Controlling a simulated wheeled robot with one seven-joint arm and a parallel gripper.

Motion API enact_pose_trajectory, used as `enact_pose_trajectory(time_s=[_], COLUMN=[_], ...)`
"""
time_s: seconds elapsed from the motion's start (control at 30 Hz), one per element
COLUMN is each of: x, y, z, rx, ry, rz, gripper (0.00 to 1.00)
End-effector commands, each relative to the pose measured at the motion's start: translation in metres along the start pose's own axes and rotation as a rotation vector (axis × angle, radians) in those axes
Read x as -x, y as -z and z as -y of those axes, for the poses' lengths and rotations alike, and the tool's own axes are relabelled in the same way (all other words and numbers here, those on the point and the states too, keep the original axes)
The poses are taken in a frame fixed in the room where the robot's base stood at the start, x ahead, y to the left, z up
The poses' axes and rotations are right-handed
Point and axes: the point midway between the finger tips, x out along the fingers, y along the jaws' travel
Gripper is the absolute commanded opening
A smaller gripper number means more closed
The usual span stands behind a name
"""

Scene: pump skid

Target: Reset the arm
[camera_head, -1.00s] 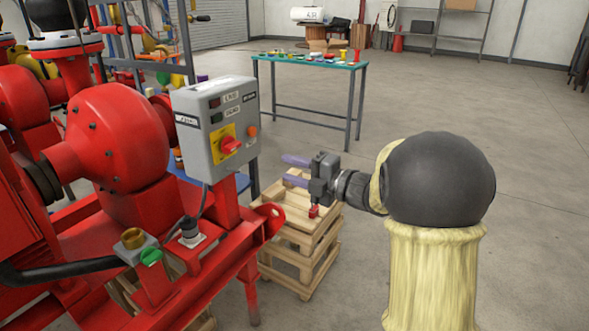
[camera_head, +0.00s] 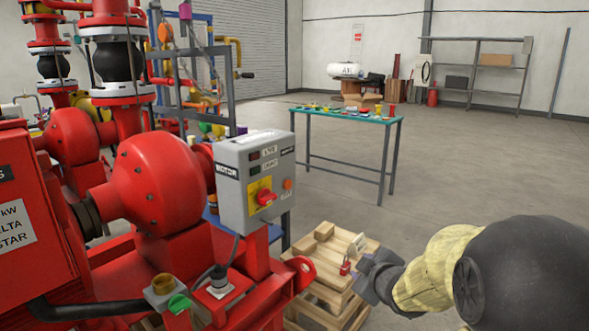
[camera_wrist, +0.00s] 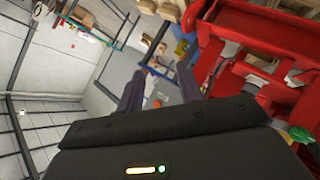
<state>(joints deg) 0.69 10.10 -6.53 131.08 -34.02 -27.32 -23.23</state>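My gripper (camera_head: 376,274) is at the lower right in the head view, in front of the right side of the wooden pallet stack (camera_head: 325,292). Its fingers are hard to make out there. In the wrist view my gripper's two purple fingers (camera_wrist: 159,88) stand apart with nothing between them. The grey motor control box (camera_head: 255,180), with a red rotary switch (camera_head: 266,197) on a yellow plate, stands left of my gripper and apart from it. A small red padlock-like item (camera_head: 345,268) sits on the pallet stack, just left of my gripper in the picture.
The red pump skid (camera_head: 155,185) fills the left side, with a green knob (camera_head: 179,303) at its front. A green-topped table (camera_head: 350,118) with small items stands behind the pallets. Shelving (camera_head: 485,72) is at the back wall. Open floor (camera_head: 480,165) lies to the right.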

Motion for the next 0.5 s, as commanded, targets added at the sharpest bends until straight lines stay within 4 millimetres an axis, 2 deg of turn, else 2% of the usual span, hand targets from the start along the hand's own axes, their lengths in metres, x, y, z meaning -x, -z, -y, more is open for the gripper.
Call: enact_pose_trajectory(time_s=[0.1, 0.23, 0.5], x=[0.021, 0.05, 0.109], y=[-0.033, -0.064, -0.096], z=[0.032, 0.073, 0.145], rx=[-0.216, -0.443, -0.768], ry=[0.056, 0.12, 0.22], rz=[0.189, 0.395, 0.713], gripper=[0.36, 0.36, 0.36])
